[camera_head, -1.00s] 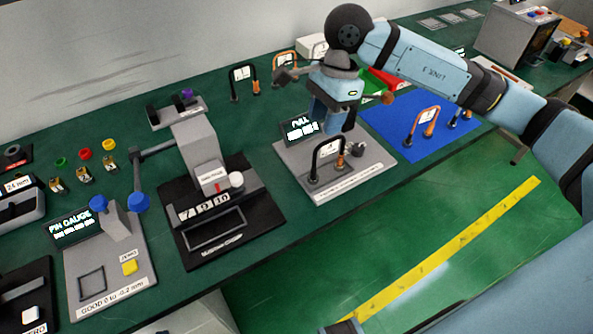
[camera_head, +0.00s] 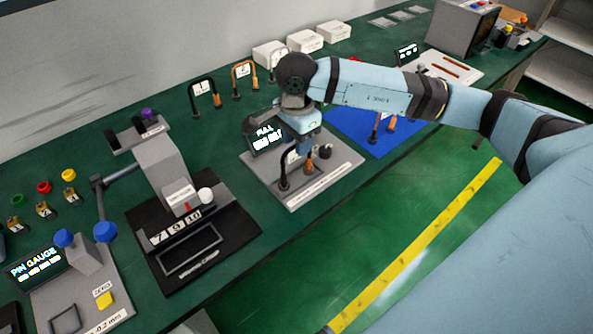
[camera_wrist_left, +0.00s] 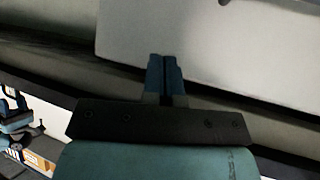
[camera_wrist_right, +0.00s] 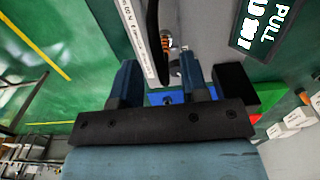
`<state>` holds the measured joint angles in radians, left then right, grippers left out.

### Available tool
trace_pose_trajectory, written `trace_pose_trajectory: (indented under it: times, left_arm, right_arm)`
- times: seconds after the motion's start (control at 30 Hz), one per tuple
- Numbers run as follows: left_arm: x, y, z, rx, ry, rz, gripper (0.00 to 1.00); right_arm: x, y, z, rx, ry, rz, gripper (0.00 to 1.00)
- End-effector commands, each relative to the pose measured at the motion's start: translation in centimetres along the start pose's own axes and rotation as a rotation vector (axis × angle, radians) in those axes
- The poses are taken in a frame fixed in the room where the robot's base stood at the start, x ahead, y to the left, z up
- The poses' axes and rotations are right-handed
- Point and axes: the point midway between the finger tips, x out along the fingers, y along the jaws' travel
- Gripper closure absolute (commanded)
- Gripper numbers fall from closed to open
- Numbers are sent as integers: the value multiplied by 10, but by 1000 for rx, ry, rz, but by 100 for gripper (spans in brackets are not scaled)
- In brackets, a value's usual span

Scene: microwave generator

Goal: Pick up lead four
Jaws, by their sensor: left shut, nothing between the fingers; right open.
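Several arch-shaped leads with small white tags are in the head view; the numbers are too small to read surely, so I cannot tell which is lead four. One dark lead with an orange part (camera_head: 284,172) stands on the grey pull-test plate (camera_head: 331,173). It shows partly in the right wrist view (camera_wrist_right: 152,42). My right gripper (camera_head: 303,143) is open just above that lead, pointing down and partly hiding it. Its two blue fingers (camera_wrist_right: 160,80) are apart. My left gripper (camera_wrist_left: 166,75) shows only in its wrist view, shut and empty.
A black lead (camera_head: 191,98) and an orange lead (camera_head: 235,79) stand at the back. An orange lead (camera_head: 376,128) is on the blue mat (camera_head: 350,123), partly behind my arm. White boxes (camera_head: 305,40) line the wall. A black-based gauge (camera_head: 215,240) stands left of the plate.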

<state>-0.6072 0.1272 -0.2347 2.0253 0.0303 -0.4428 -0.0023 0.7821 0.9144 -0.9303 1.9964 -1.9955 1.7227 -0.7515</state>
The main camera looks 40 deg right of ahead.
Motion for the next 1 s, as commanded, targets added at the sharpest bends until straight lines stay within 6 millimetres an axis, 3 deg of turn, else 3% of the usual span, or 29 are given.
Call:
trace_pose_trajectory:
  times: [0.23,0.47,0.67,1.0]
  left_arm:
    - [-3,-2,-4,8,6,-2,100]
    - [-3,-2,-3,8,6,-2,100]
    - [-3,-1,-3,6,4,-2,100]
    - [-3,0,-3,4,4,-2,100]
  right_arm:
    - [36,0,-1,1,-1,3,59]
    - [40,0,-1,0,-1,1,59]
    - [40,0,-1,0,-1,1,100]
    - [38,0,-1,0,-1,0,100]
